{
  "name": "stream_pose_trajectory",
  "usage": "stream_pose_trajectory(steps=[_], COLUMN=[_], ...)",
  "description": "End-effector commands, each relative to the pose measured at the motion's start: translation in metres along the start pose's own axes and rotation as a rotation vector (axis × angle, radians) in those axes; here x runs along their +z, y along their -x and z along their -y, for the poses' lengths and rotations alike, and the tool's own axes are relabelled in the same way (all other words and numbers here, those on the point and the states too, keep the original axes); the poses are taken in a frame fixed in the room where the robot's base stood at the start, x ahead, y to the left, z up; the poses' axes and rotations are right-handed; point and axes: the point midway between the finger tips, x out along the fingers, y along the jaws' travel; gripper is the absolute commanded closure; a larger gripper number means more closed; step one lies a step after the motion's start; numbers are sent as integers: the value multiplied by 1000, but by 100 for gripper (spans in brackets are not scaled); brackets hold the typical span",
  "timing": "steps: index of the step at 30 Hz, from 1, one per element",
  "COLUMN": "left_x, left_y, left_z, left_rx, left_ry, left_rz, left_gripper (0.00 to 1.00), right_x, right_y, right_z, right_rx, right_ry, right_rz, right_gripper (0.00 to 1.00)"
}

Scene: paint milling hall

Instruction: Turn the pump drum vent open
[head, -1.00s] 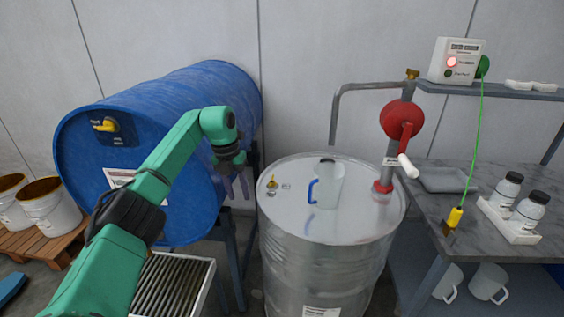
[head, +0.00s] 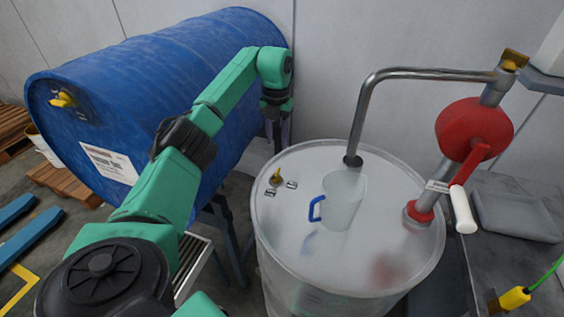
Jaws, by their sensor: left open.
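The pump drum (head: 300,240) is a silver steel drum standing upright in the middle of the head view. Its vent (head: 277,177) is a small yellow-brass fitting on the left part of the lid, with two small labels by it. I cannot tell its setting for sure. A red rotary hand pump (head: 474,130) with a white-handled crank rises from the right of the lid. A clear jug (head: 343,200) with a blue handle stands on the lid. My left gripper (head: 276,135) points down behind and above the vent, apart from it, open and empty. My right gripper is not in view.
A blue drum (head: 130,85) lies on its side on a stand at the left, with a yellow tap. The pump's bent outlet pipe (head: 420,74) arches over the jug. A bench with a grey tray (head: 515,215) and yellow-tagged green cable stands right.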

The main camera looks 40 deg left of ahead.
Motion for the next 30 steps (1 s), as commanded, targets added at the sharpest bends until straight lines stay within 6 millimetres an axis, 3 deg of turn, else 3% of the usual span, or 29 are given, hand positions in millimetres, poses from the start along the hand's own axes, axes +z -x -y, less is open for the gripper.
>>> stream_pose_trajectory(steps=[5,12,16,23,26,27,30], left_x=[-1,0,0,0,0,0,0], left_y=[-47,-102,-114,-116,-116,-116,-116], left_z=[0,0,0,0,0,0,0], left_rx=[1,-2,-1,-1,-1,-1,-1], left_ry=[0,1,0,0,0,0,0], left_rz=[-6,-3,0,0,0,0,0], left_gripper=[59,59,59,59,93,100,100], right_x=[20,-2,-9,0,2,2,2], right_y=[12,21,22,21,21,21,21], right_z=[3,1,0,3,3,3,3], right_rx=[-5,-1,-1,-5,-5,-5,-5], right_ry=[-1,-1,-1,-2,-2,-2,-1], right_rz=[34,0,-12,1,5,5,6], right_gripper=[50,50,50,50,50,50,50])
